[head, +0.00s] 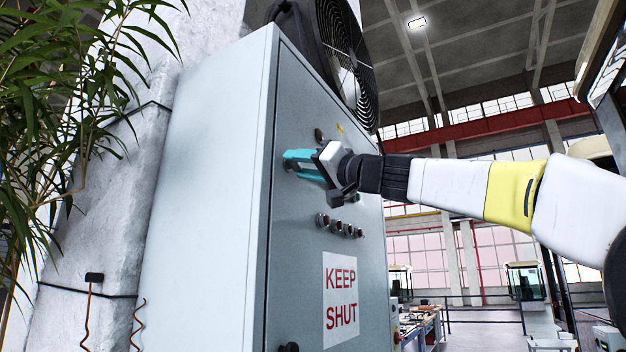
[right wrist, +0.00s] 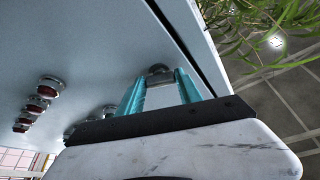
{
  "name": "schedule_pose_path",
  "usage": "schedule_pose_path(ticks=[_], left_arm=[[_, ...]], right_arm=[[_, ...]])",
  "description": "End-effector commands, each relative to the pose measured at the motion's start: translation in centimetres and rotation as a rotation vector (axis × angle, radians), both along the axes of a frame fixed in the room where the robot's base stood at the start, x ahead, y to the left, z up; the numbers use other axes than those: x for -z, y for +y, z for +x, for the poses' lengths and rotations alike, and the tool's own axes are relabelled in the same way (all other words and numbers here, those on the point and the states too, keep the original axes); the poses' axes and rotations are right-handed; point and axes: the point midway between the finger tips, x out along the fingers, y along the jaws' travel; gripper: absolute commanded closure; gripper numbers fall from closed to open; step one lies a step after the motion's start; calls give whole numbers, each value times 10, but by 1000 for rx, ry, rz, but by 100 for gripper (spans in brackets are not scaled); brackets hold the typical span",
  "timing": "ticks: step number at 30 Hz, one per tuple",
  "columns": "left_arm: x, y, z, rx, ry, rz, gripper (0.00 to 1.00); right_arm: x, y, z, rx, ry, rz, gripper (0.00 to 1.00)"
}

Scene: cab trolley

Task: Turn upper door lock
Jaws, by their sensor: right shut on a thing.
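The upper door lock (right wrist: 159,70) is a small grey metal knob on the door of a pale grey cabinet, near the door's edge. My right gripper (head: 289,160) reaches in from the right and its turquoise fingers meet the door high up. In the right wrist view the fingers of my right gripper (right wrist: 158,84) stand on both sides of the lock, shut on it. In the head view the fingers hide the lock. My left gripper is not in view.
The cabinet door (head: 290,250) bears a KEEP SHUT sign (head: 341,297), a row of buttons (head: 338,226) and a dark knob (head: 289,347) low down. A black fan (head: 343,55) stands on top. A leafy plant (head: 45,110) hangs at the left. Open hall lies at the right.

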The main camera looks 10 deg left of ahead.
Motion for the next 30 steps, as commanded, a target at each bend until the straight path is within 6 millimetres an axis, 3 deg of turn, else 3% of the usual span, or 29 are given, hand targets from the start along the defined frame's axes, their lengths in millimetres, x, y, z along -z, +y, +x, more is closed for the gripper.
schedule_pose_path(ticks=[30], left_arm=[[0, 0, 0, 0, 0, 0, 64]], right_arm=[[-8, 3, -6, -2, 818, 295, 99]])
